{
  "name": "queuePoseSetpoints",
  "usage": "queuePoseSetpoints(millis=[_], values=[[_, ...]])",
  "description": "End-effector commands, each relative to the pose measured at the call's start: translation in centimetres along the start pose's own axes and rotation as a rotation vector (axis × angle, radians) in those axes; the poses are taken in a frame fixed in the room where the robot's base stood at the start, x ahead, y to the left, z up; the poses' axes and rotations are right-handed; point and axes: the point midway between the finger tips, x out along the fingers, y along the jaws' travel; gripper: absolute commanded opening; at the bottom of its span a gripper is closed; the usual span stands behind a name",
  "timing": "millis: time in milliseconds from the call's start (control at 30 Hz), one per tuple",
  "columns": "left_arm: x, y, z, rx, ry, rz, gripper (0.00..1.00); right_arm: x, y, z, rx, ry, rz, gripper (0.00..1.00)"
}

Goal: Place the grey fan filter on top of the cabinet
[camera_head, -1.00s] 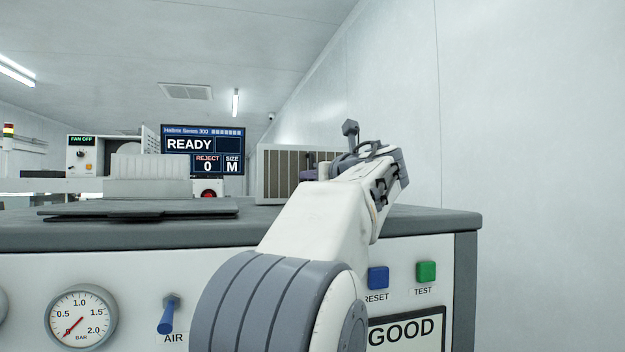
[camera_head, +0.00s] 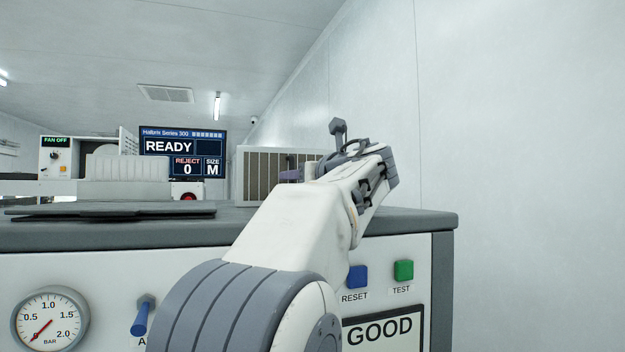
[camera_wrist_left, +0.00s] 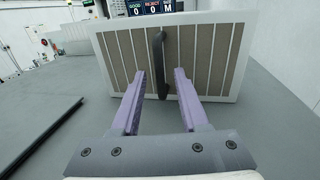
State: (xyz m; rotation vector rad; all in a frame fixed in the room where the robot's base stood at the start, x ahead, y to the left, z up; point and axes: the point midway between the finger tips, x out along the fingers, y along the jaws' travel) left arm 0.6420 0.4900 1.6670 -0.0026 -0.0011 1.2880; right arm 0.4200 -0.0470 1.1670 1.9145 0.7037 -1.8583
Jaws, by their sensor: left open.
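The fan filter (camera_head: 258,178) is an upright panel with a pale frame and grey-brown pleats, standing on the grey machine top. In the left wrist view the filter (camera_wrist_left: 215,60) shows a dark vertical handle (camera_wrist_left: 159,50) at its middle. My left gripper (camera_head: 291,175) is open in front of the filter. In the wrist view its two purple fingers lie either side of the handle's lower part; I cannot tell whether they touch it. A cabinet-like unit (camera_head: 60,158) with a FAN OFF display stands at the back left. My right gripper is out of view.
A white pleated block (camera_head: 128,170) and a flat dark plate (camera_head: 120,210) lie on the machine top (camera_head: 200,232) at left. A READY screen (camera_head: 183,150) stands behind. The front panel has a gauge (camera_head: 50,318), a blue lever (camera_head: 141,318) and buttons. A wall is at right.

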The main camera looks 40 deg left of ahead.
Motion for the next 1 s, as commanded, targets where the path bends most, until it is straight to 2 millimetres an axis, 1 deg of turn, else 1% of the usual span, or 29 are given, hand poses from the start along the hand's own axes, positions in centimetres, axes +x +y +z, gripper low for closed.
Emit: queuePoseSetpoints(millis=[33, 200, 300, 400, 500, 600, 1000], values=[[-1.3, -0.1, -0.4, -0.002, -0.002, -0.007, 0.44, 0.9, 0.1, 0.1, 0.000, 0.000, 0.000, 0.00], [-5.1, -0.1, -0.4, -0.002, -0.002, -0.008, 0.44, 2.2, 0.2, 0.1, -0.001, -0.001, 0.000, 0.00], [-7.0, -0.1, -0.3, -0.001, -0.001, -0.007, 0.44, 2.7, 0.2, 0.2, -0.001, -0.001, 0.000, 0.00], [-8.4, -0.1, -0.2, -0.001, -0.001, -0.004, 0.44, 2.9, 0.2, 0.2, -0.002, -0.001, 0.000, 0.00], [-9.3, 0.0, -0.1, 0.000, 0.000, -0.002, 0.44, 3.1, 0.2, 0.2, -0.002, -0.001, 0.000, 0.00], [-9.7, 0.0, -0.1, 0.001, -0.001, -0.002, 0.44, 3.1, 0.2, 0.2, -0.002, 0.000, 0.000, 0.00], [-9.7, 0.0, 0.0, 0.001, -0.001, 0.000, 0.44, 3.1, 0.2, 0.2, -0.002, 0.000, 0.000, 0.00]])
